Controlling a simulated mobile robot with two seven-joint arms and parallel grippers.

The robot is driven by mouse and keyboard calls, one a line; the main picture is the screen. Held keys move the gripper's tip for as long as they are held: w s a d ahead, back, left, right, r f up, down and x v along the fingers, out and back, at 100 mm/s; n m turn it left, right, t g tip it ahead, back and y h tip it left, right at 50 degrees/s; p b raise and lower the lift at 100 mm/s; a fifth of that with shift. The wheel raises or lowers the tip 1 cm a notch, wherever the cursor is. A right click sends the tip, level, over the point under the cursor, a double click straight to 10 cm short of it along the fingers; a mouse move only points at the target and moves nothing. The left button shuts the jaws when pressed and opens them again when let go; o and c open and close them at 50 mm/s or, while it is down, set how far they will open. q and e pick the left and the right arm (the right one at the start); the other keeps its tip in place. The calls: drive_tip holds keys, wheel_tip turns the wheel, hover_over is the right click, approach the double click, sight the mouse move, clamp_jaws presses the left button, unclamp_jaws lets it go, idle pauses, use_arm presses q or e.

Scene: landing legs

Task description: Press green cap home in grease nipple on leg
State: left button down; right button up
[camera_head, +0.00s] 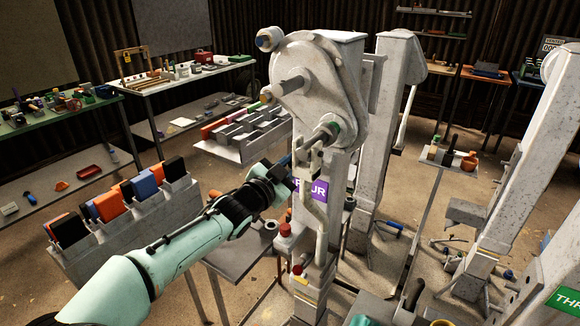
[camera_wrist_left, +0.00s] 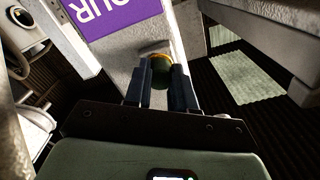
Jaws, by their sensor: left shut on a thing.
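My left gripper (camera_head: 287,162) reaches in from the left to the leg (camera_head: 318,231), close beside its purple label (camera_head: 315,189). In the left wrist view the left gripper (camera_wrist_left: 161,75) is shut on the green cap (camera_wrist_left: 160,70), which sits between the two dark fingertips. A yellow-orange rim (camera_wrist_left: 156,54) shows at the cap's far end, against the pale leg face (camera_wrist_left: 138,35). I cannot tell whether the cap touches the leg or how deep it sits. The grease nipple is not clearly seen, hidden behind the cap and fingers. My right gripper is not in view.
A grey pipe (camera_head: 318,215) and a red-topped fitting (camera_head: 285,230) stand close to my left gripper on the leg. A bin row (camera_head: 125,220) with coloured blocks stands at left. Other legs (camera_head: 384,125) stand behind and at right. A small stand (camera_head: 448,158) holds bottles.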

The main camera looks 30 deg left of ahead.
use_arm(q)
drive_tip(key=shift+r, duration=0.1)
drive_tip(key=c, duration=1.1)
unclamp_jaws()
drive_tip(key=shift+o, duration=1.2)
drive_tip(key=shift+w, duration=0.15)
drive_tip(key=s+a, duration=0.1)
drive_tip(key=s, duration=1.2)
drive_tip(key=shift+s+b, duration=0.2)
drive_tip(key=shift+b, duration=0.25)
